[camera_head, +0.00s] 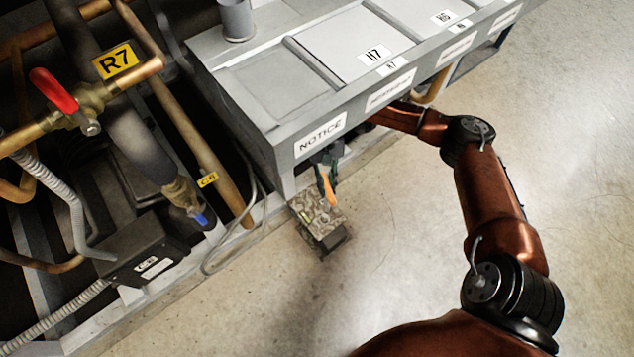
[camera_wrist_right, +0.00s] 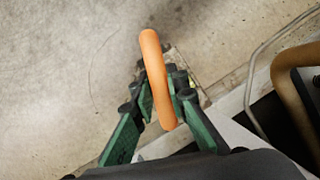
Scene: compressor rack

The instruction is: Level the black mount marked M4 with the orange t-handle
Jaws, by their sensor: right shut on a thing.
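My right gripper (camera_head: 325,162) hangs under the front edge of the grey housing in the head view. In the right wrist view its green fingers (camera_wrist_right: 160,92) are shut on the orange t-handle (camera_wrist_right: 155,62), one finger on each side of the bar. The handle (camera_head: 327,188) also shows in the head view, above a dark mount (camera_head: 331,243) with a worn, mottled plate on top at the rack's foot. I cannot read an M4 mark on it. The handle's lower end is hidden, so I cannot tell whether it is seated in the mount. My left gripper is not in view.
The grey housing (camera_head: 300,146) with a NOTICE label overhangs close to my right gripper. Pipes, a red-handled valve (camera_head: 54,91) and a black box (camera_head: 140,250) fill the rack at left. A thin grey cable loops near the rack's foot. Floor (camera_head: 400,220) in front is clear.

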